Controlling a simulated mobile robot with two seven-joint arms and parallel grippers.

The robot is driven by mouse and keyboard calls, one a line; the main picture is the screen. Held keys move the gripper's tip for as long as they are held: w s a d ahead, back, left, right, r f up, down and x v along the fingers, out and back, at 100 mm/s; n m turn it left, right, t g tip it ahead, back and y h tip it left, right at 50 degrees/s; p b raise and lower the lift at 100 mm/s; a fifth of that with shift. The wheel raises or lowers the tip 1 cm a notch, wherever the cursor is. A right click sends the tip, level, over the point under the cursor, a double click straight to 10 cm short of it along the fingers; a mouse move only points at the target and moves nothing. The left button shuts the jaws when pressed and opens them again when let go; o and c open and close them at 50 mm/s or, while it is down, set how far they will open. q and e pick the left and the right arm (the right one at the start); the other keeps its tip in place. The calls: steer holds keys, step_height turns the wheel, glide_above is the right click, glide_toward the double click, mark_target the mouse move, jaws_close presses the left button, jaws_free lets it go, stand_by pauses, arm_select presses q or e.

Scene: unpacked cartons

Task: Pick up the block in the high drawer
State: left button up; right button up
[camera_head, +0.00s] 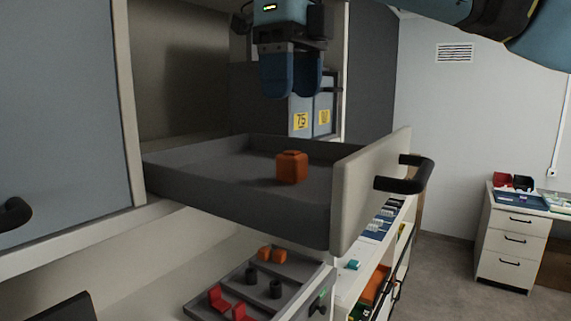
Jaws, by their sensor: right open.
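An orange block (291,167) stands on the floor of the high drawer (240,207), which is pulled out of the cabinet. The block is near the drawer's light front panel (366,187) with its black handle. My right gripper (291,92) points down above the drawer, over the block in the picture and clear of it. Its two blue fingers are apart with nothing between them. My left gripper is not in view.
Grey-blue boxes with yellow labels (301,121) stand behind the gripper. Below is a grey tray (203,303) with orange, black and red parts. A white drawer unit (513,245) stands at the right.

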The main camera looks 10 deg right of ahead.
glide_above(289, 154)
steer(key=f, duration=0.4)
steer(key=shift+d+f+p, duration=0.25)
steer(key=shift+d+p, duration=0.05)
steer(key=shift+d, duration=0.05)
steer(key=shift+a+f, duration=0.2)
steer(key=shift+f, duration=0.25)
step_height(289, 154, down, 4)
steer(key=shift+a+f+p, duration=0.1)
steer(key=shift+f+p, duration=0.1)
steer(key=shift+p, duration=0.9)
steer(key=shift+f, duration=0.35)
steer(key=c, duration=1)
